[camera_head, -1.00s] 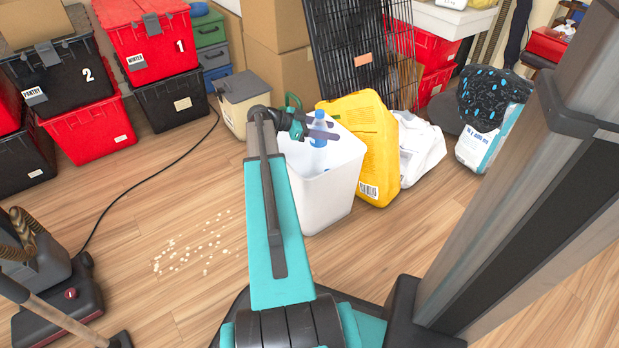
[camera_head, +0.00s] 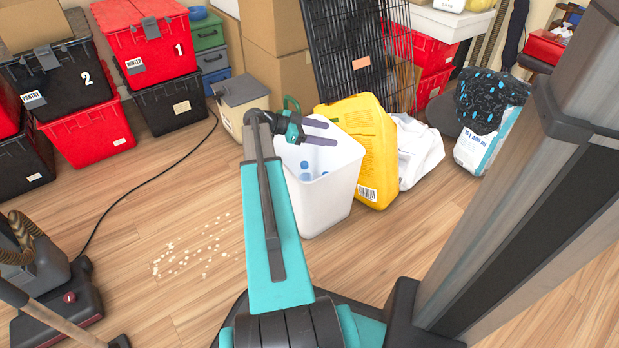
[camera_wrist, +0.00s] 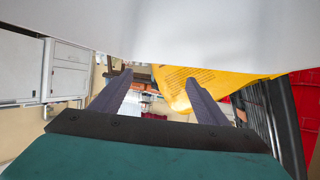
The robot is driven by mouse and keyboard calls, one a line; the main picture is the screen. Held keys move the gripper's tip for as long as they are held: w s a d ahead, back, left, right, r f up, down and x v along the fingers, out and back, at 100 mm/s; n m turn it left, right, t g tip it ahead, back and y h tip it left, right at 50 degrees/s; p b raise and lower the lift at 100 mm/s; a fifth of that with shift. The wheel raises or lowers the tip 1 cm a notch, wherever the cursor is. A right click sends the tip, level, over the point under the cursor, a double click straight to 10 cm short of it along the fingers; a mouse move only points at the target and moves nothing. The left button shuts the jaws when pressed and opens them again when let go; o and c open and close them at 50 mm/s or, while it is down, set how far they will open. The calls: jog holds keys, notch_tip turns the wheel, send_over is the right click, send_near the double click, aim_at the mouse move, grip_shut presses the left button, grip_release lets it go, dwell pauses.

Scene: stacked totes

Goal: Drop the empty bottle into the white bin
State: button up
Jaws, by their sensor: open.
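The white bin (camera_head: 335,203) stands on the wood floor in the middle of the head view. The clear bottle with blue parts (camera_head: 308,172) lies inside the bin, low against the inner wall, and is partly hidden by the bin's front wall. My gripper (camera_head: 328,132) is open and empty above the bin's opening, apart from the bottle. In the wrist view the two fingers of my gripper (camera_wrist: 158,88) are spread with nothing between them. A pale surface fills the top of that view, and the bottle does not show there.
A yellow bag (camera_head: 372,150) stands against the bin's right side, with a white bag (camera_head: 418,150) beyond it. A beige bin (camera_head: 240,100) is behind left. Stacked totes (camera_head: 145,45) stand at the left. Small pale bits (camera_head: 190,252) lie on the open floor at left.

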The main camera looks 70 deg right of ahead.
jog(key=p+v, duration=0.4)
jog(key=v, duration=0.9)
jog(key=shift+f, duration=0.1)
dwell(0.4)
